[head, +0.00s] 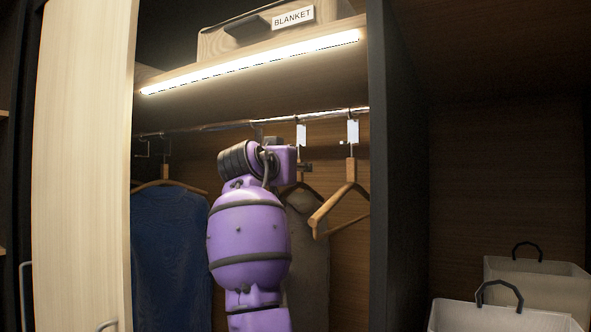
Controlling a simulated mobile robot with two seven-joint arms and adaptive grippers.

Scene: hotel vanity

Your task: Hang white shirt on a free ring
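No clearly white shirt shows in the head view. A grey garment (308,250) hangs on a wooden hanger behind my purple arm, partly hidden by it. A dark blue garment (170,255) hangs on a wooden hanger at the left. A bare wooden hanger (340,200) hangs at the right from a fitting with a white tag (353,131). Thin square metal rings (142,149) hang from the rod at the left. My one visible arm, seemingly the left, rises to just below the rod. Its gripper (303,167) is mostly hidden behind the wrist, near the grey garment's hanger. My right gripper is out of view.
The metal rod (220,126) runs under a lit shelf (250,80) bearing a box labelled BLANKET (225,42). A pale door panel (80,160) bounds the left and a dark upright (398,180) the right. Handled bins (500,318) stand at lower right.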

